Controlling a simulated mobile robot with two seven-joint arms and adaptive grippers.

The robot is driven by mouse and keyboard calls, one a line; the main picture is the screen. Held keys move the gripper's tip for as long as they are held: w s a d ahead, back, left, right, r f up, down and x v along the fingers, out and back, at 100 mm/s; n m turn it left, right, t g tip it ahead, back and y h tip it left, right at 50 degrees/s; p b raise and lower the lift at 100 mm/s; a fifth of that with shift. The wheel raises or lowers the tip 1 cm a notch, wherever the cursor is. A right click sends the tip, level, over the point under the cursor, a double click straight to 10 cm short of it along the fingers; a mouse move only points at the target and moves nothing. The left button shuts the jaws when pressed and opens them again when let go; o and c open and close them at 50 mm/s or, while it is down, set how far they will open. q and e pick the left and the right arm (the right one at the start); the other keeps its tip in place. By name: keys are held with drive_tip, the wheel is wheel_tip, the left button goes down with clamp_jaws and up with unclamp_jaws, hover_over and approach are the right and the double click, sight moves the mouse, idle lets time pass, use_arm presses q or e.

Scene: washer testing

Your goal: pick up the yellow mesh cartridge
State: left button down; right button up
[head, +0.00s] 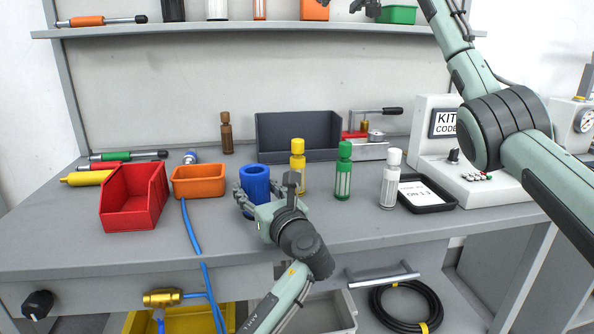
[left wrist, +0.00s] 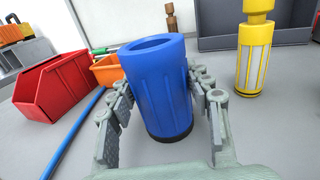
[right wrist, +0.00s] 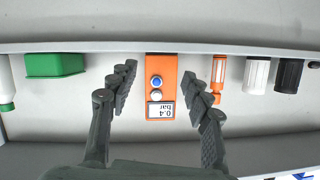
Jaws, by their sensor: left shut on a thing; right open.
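The yellow mesh cartridge (head: 298,172) stands upright on the bench, just right of my left gripper in the head view. It also shows in the left wrist view (left wrist: 254,55), right of that gripper's fingers and apart from them. My left gripper (left wrist: 165,100) is shut on a blue ribbed cylinder (left wrist: 158,85), open at the top, with a finger on each side; it also shows in the head view (head: 256,180). I cannot tell if the cylinder touches the bench. My right gripper (right wrist: 170,85) is open and empty, up at the shelf, facing an orange box with a display (right wrist: 161,85).
A green cartridge (head: 343,175) and a white one (head: 390,180) stand to the right of the yellow one. A dark grey bin (head: 298,135) is behind. Red (head: 132,200) and orange (head: 198,182) bins stand left.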

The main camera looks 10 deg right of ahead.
drive_tip(key=s+a+f+n+g+y, duration=0.1)
drive_tip(key=s+a+f+n+g, duration=0.1)
drive_tip(key=a+f+g, duration=0.3)
drive_tip(key=s+a+f+n, duration=0.1)
drive_tip(key=s+a+f, duration=0.1)
drive_tip(key=f, duration=0.5)
drive_tip(key=n+g, duration=0.3)
drive_tip(key=g, duration=0.2)
hover_over(294, 152)
drive_tip(key=d, duration=0.1)
wheel_tip(294, 152, down, 16)
drive_tip(key=shift+w+r, duration=0.1)
drive_tip(key=shift+r, duration=0.15)
drive_tip(key=x, duration=0.6)
drive_tip(key=shift+d+f, duration=0.2)
drive_tip(key=shift+f, duration=0.15)
drive_tip(key=shift+r, duration=0.1)
clamp_jaws()
